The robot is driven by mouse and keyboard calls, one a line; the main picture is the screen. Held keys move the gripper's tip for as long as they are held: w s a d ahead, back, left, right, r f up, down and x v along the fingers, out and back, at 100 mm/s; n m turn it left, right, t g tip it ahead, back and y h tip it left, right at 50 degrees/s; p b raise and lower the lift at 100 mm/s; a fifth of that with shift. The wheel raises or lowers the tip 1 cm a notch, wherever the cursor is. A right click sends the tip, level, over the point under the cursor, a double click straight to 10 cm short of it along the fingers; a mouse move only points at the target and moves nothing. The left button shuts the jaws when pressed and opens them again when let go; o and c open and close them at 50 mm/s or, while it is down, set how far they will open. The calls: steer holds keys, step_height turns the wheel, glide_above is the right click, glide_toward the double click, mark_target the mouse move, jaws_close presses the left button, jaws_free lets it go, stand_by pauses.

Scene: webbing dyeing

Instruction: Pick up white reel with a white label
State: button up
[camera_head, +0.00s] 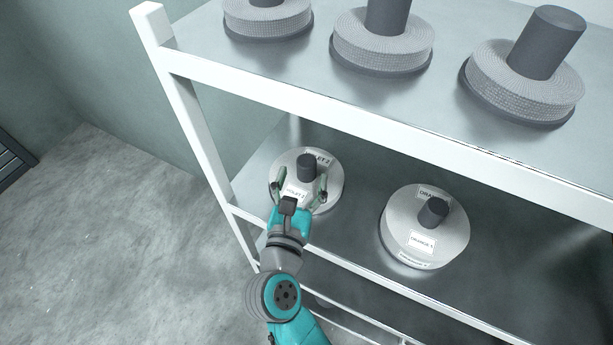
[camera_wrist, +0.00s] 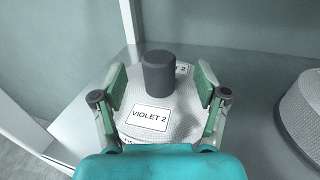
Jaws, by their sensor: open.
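A white reel (camera_head: 322,183) with a dark grey hub post stands on the lower shelf at the left. In the wrist view this white reel (camera_wrist: 180,130) carries white labels, and the front one reads "VIOLET 2". My gripper (camera_head: 300,187) is over the reel with its fingers spread. In the wrist view my gripper (camera_wrist: 159,90) has one green finger on each side of the grey post, with a gap to it on both sides. I cannot tell how far the fingertips are above the reel's surface. The reel's near edge is hidden behind my wrist.
Another white reel (camera_head: 398,222), labelled "ORANGE", stands to the right on the same shelf. Several grey reels (camera_head: 381,45) with dark posts stand on the upper shelf. The rack's white front rail (camera_head: 330,117) and left upright (camera_head: 190,100) are close to my arm.

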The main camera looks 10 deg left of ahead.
mark_target(305, 169)
steer(key=shift+w+d+f, duration=0.1)
steer(key=shift+w+f, duration=0.05)
steer(key=shift+w, duration=1.25)
steer(key=shift+w+f, duration=0.1)
steer(key=shift+w, duration=1.25)
jaws_close()
